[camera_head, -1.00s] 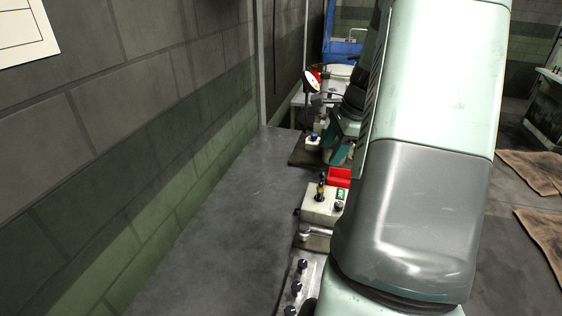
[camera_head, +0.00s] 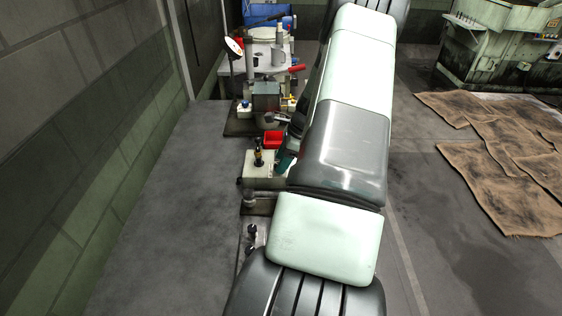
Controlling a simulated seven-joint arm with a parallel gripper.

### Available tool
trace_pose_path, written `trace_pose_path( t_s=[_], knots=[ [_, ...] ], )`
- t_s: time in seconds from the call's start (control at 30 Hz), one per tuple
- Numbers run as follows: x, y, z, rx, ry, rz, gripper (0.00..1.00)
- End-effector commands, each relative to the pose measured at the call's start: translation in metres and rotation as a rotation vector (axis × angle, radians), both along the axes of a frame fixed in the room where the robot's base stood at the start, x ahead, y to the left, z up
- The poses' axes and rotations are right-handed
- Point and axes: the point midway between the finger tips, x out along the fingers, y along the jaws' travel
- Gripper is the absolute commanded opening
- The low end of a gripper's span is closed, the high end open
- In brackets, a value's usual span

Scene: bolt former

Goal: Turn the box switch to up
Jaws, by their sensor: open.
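A cream control box (camera_head: 256,178) stands on the right edge of the grey surface, left of my arm. A dark switch lever with a yellowish band (camera_head: 258,157) stands up from its top. The box's right side is covered by my arm, and the switch's set position is too small to tell. I cannot make out my gripper; my arm's large links cover the area right of the box, and no fingertips show clearly.
A red tray (camera_head: 273,138) sits just behind the box. Black knobs (camera_head: 252,232) are in front. The grey surface (camera_head: 170,220) to the left is clear; brown mats (camera_head: 510,160) lie at right.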

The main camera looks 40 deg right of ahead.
Motion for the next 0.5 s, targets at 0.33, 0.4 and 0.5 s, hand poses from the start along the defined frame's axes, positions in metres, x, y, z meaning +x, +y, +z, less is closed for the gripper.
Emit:
trace_pose_path(
  t_s=[0.33,0.4,0.5],
  knots=[
    [0.0039,0.0034,-0.0113,-0.001,-0.001,0.001,0.57],
    [0.0038,0.0035,-0.0112,-0.001,-0.001,0.001,0.57],
    [0.0037,0.0034,-0.0111,-0.001,-0.001,0.001,0.46]
  ],
)
